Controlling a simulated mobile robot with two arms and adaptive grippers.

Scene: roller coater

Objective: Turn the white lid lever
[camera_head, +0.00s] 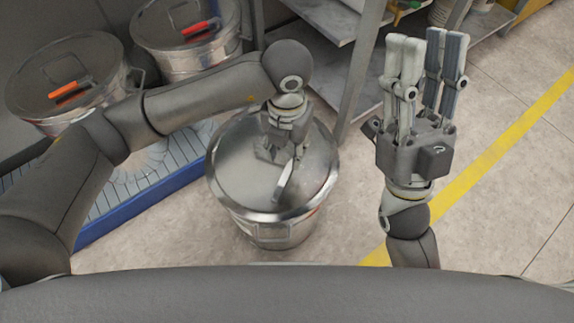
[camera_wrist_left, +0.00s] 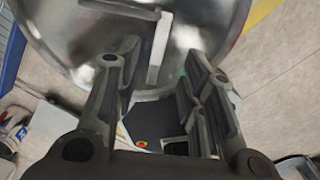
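A metal pot with a round shiny lid (camera_head: 232,165) stands on the floor in the middle of the head view. The white lid lever (camera_head: 287,178) lies on the lid as a slim light bar. My left gripper (camera_head: 280,152) is over the lid, at the lever's upper end. In the left wrist view, the lever (camera_wrist_left: 159,48) shows between the two parted fingers of the left gripper (camera_wrist_left: 162,50); I cannot tell whether they touch it. My right gripper (camera_head: 422,45) points up at the right, away from the pot, with its fingers apart and empty.
Two more lidded pots, one with an orange handle (camera_head: 68,90) and one with a red handle (camera_head: 200,30), stand at upper left by a blue-edged grate (camera_head: 150,198). A metal shelf (camera_head: 350,70) stands behind the pot. Floor at right, with a yellow line (camera_head: 490,155), is clear.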

